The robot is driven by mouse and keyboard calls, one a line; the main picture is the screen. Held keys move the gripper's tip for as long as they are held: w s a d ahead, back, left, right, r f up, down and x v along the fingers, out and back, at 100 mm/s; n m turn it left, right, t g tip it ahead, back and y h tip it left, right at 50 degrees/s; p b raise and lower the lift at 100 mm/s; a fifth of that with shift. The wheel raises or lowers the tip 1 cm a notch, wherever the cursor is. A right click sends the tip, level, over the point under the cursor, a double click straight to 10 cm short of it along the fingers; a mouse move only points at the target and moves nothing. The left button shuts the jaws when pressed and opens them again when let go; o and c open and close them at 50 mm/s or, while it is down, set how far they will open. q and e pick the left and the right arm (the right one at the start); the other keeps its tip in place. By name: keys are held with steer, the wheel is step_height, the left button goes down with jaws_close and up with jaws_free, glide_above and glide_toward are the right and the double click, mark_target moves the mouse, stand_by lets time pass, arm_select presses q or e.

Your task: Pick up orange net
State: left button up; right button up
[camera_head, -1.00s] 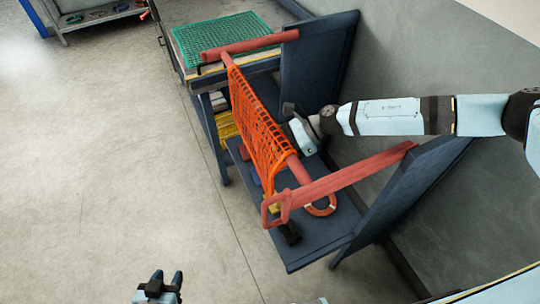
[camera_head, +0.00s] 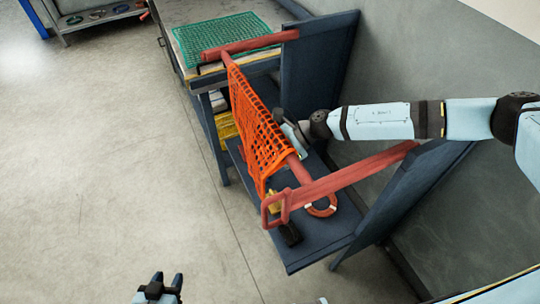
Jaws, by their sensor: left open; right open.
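The orange net (camera_head: 256,125) hangs draped over a long red bar that slopes down from the back left to the middle of the stand. My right gripper (camera_head: 287,132) is close against the net's right side, near the bar. Its fingers are partly hidden behind the net and the bar, and I cannot tell whether they touch the net. My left gripper (camera_head: 163,284) is open and empty at the bottom left, above the floor and well away from the net.
A red crossbar (camera_head: 345,179) with a hooked end spans in front of the net, beside a dark panel (camera_head: 402,190). A red and white ring (camera_head: 321,206) lies on the dark lower shelf (camera_head: 305,255). A green net (camera_head: 225,40) lies on the table behind. The floor at left is clear.

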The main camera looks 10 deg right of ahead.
steer(key=c, duration=0.5)
jaws_close()
step_height(320, 180, up, 12)
steer(key=p, duration=0.7)
steer(key=shift+a+p, duration=0.1)
steer(key=shift+p, duration=0.3)
step_height(320, 180, up, 18)
steer(key=p, duration=0.5)
steer(key=shift+p, duration=0.35)
